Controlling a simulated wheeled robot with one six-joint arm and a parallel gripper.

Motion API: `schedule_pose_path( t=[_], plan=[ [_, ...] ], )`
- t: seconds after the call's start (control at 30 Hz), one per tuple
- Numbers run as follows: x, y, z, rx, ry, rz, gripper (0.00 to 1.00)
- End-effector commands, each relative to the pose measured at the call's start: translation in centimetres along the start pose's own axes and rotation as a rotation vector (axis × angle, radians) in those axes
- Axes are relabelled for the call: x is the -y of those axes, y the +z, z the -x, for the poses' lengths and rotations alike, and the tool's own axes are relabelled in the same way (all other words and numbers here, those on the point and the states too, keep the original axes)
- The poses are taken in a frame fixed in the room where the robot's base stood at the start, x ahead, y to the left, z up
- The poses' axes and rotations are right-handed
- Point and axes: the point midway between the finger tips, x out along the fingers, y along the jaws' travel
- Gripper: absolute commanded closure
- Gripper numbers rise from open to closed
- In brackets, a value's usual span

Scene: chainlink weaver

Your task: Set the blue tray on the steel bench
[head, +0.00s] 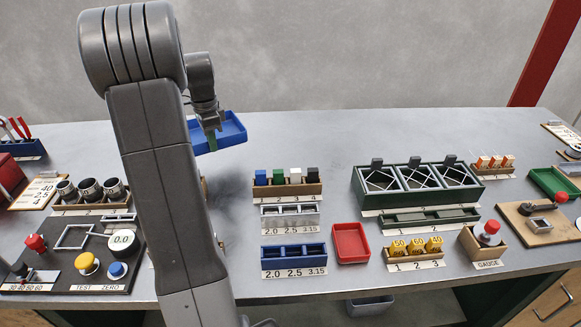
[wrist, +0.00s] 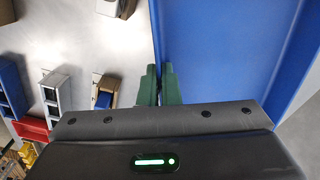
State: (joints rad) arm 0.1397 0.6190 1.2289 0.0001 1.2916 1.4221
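The blue tray (head: 232,133) is at the back of the steel bench (head: 310,135) in the head view, partly behind my arm. It looks raised above the bench top, with its far edge overlapping the grey wall. My gripper (head: 213,143) is at the tray's near left side. In the wrist view the green fingertips of my gripper (wrist: 160,82) are close together on the tray's side wall. The blue tray (wrist: 225,50) fills the right of that view, and the bench (wrist: 110,45) shows farther below on the left.
Block holder (head: 287,189), blue slotted rack (head: 293,256), red tray (head: 350,243) and green three-bay rack (head: 417,186) occupy the middle. A black control panel (head: 75,262) is at left. Bare bench top lies along the back, right of the blue tray.

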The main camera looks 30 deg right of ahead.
Motion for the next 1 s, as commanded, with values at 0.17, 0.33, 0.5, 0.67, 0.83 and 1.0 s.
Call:
schedule_pose_path(
  t=[0.17,0.33,0.5,0.67,0.83,1.0],
  plan=[
    [0.1,0.1,-0.1,0.0,0.0,-0.014,1.0],
    [0.0,0.1,-2.5,0.0,0.004,-0.014,1.0],
    [0.0,0.1,-5.4,0.0,0.003,-0.013,1.0],
    [0.0,0.1,-6.6,0.0,0.002,-0.013,1.0],
    [0.0,0.1,-8.8,0.0,0.003,-0.013,1.0],
    [0.0,0.1,-10.1,0.0,0.0,-0.013,1.0]
  ],
)
